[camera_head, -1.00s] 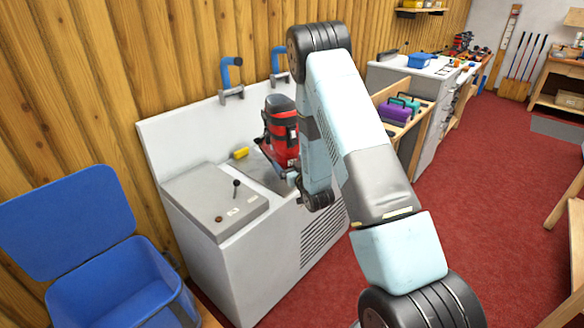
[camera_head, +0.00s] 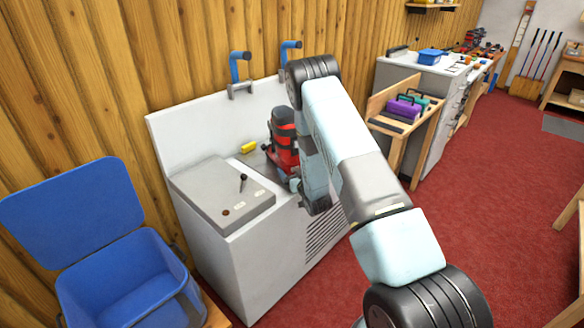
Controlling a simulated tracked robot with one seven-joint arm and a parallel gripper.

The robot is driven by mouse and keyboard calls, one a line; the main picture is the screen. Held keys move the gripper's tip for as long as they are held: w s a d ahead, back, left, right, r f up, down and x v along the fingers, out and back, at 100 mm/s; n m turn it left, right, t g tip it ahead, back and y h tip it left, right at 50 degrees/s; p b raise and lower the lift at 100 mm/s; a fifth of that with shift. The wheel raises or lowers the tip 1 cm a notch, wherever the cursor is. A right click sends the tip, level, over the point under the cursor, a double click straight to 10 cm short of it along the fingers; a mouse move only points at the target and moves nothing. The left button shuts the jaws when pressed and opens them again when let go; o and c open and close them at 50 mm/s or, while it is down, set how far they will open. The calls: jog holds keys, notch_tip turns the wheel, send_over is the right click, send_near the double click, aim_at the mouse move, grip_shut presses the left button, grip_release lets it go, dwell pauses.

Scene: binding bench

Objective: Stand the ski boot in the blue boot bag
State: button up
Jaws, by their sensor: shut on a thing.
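The red and black ski boot (camera_head: 283,138) stands upright at the right part of the grey bench, partly hidden behind my arm. My gripper (camera_head: 295,184) is at the boot's lower front, mostly hidden by my wrist, and is shut on the boot. I cannot tell whether the boot's sole touches the bench surface. The blue boot bag (camera_head: 127,274) is at the lower left with its lid (camera_head: 72,211) open against the wall. The visible inside of the bag is empty.
The grey bench (camera_head: 240,262) lies between the boot and the bag. Its raised left top holds a dark knob (camera_head: 243,180). Blue-handled clamps (camera_head: 238,70) rise from the back panel. Red floor (camera_head: 480,200) is open at right.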

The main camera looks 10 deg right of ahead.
jog(key=shift+f, duration=0.25)
jog(key=o, duration=1.6)
jog(key=shift+o, duration=0.2)
jog(key=shift+s, duration=0.1)
